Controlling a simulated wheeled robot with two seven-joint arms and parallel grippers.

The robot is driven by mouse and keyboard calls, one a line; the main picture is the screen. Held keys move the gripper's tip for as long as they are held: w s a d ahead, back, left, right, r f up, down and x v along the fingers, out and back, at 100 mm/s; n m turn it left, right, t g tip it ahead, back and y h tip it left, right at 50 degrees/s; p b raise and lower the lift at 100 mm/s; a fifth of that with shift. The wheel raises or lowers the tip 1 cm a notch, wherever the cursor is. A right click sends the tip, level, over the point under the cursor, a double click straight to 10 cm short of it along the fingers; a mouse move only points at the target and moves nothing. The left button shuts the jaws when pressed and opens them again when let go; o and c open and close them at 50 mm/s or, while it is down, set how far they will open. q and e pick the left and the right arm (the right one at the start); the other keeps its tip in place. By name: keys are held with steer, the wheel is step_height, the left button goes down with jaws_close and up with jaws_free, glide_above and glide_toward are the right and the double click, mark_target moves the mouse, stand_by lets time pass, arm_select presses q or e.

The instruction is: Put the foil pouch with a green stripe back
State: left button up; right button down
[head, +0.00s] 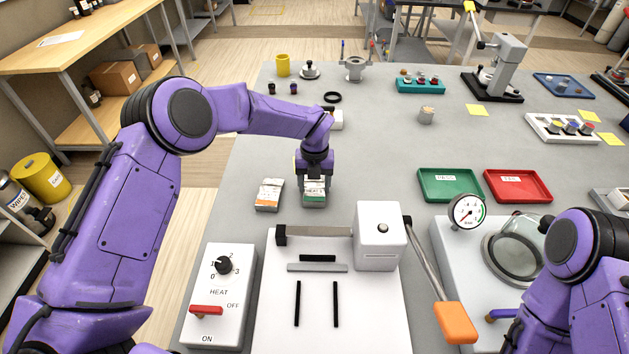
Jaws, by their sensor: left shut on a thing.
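The foil pouch with a green stripe (314,197) is under my left gripper (314,177), which points down and is shut on its upper part. The green stripe shows along the pouch's lower edge. I cannot tell whether the pouch touches the table. A foil pouch with an orange stripe (269,195) lies just left of it on the grey table. My right arm (575,262) comes in at the lower right, but its gripper is out of the picture.
A sealing press (382,238) with an orange-handled lever stands just in front of the pouches. A heat switch box (219,300) is at the lower left. A green tray (449,186) and a red tray (518,187) lie to the right. The table is clear between the pouches and the green tray.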

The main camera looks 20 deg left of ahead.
mark_target(314, 185)
arm_select(q)
steer(key=shift+s+f, duration=0.1)
steer(key=o, duration=1.1)
steer(key=shift+o, duration=0.2)
steer(key=shift+w+f, duration=0.15)
steer(key=shift+w, duration=0.1)
steer(key=shift+s+r, duration=0.15)
steer(key=shift+r, duration=0.4)
step_height(314, 185, up, 5)
steer(key=b, duration=0.2)
steer(key=shift+b, duration=0.35)
step_height(314, 185, up, 7)
steer(key=b, duration=0.1)
steer(key=shift+f, duration=0.2)
